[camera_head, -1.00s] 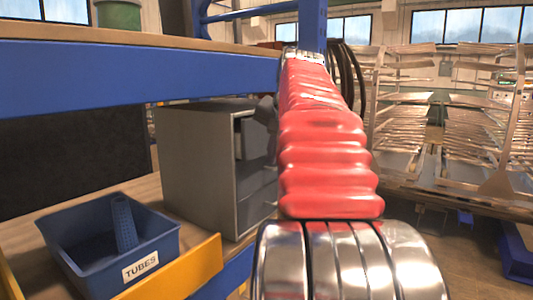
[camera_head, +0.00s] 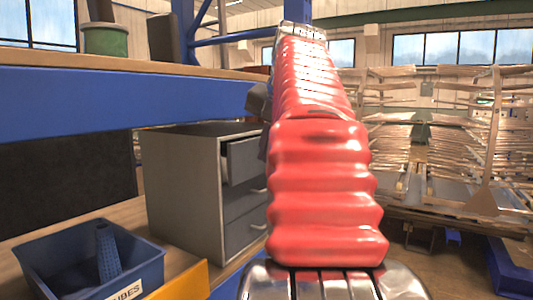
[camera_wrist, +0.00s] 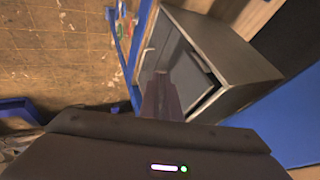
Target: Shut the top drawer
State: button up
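A grey drawer cabinet (camera_head: 185,190) stands on the wooden shelf, left of my red-sleeved arm in the head view. Its top drawer (camera_head: 244,160) sticks out a little; the two drawers below look flush. In the wrist view the cabinet (camera_wrist: 225,55) lies at the upper right, with the drawer fronts facing left. My gripper (camera_wrist: 162,80) points at the drawer fronts, its dark fingers close together with nothing seen between them. I cannot tell whether they touch the drawer. In the head view the gripper is mostly hidden behind my arm.
A yellow strip (camera_head: 180,280) edges the lower shelf. Racks (camera_head: 450,160) stand at the right beyond open floor.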

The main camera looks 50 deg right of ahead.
jog(key=shift+o, duration=0.8)
jog(key=shift+w+a+f, duration=0.1)
jog(key=shift+a, duration=0.1)
jog(key=shift+o, duration=0.8)
jog(key=w+a+f+n+y, duration=0.1)
jog(key=w+a+f+n, duration=0.2)
jog(key=a+f, duration=0.3)
jog(key=a, duration=0.4)
jog(key=shift+w+a, duration=0.2)
jog(key=shift+w, duration=0.1)
jog(key=s+a+f+n+y, duration=0.1)
jog(key=s+a+f+n, duration=0.2)
jog(key=a+f, duration=0.6)
jog(key=s+a+f+n+y, duration=0.1)
jog(key=s+a+f+n, duration=0.2)
jog(key=a+f, duration=0.6)
jog(key=s+a+f+n+y, duration=0.1)
jog(key=s+a+f+n, duration=0.2)
jog(key=a+f+n, duration=0.3)
jog(key=a+f, duration=0.3)
jog(key=f, duration=0.3)
jog(key=shift+s+a+n+g, duration=0.3)
jog(key=shift+s, duration=0.1)
jog(key=shift+a, duration=0.15)
